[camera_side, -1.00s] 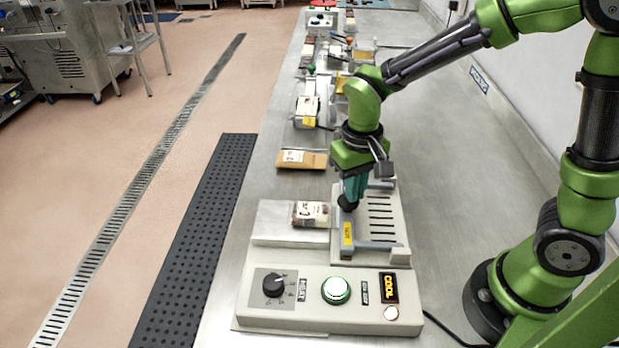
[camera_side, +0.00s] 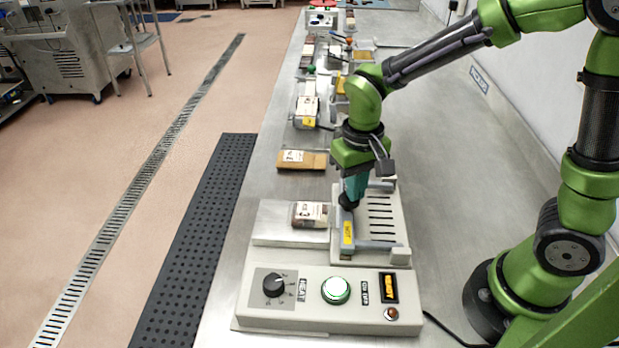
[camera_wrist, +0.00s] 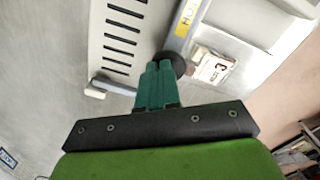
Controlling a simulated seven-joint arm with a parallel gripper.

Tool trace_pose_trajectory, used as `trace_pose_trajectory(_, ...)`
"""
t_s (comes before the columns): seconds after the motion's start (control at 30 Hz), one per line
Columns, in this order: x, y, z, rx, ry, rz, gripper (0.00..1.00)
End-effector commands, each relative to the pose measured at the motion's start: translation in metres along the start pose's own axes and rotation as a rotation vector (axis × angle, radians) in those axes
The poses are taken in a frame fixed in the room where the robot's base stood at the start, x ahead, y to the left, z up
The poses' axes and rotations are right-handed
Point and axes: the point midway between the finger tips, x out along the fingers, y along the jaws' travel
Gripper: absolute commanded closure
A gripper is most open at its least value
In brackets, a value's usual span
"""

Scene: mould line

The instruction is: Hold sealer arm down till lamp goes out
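The sealer (camera_side: 376,235) stands on the bench, its arm with a yellow label (camera_side: 347,233) lying low along the left side of the slotted bed. A dark round knob sits on the arm's far end; it also shows in the wrist view (camera_wrist: 178,62). My gripper (camera_side: 350,200) is at this knob, its teal fingers (camera_wrist: 155,82) together and touching or very close to it. A printed pouch (camera_side: 310,214) lies with its right end against the arm. On the control box, the small round lamp (camera_side: 391,314) is dark reddish.
The control box (camera_side: 300,315) with a dial (camera_side: 274,285) and an orange-lettered window (camera_side: 389,288) is at the bench front. A brown packet (camera_side: 302,160) and several bins lie farther back. Bare bench is on the right.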

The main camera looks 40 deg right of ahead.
Motion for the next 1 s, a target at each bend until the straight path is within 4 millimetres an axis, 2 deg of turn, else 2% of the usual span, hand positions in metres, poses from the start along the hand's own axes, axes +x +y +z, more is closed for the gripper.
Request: trace_pose_trajectory(1.0,-0.063,-0.001,-0.001,0.000,0.005,-0.003,1.00)
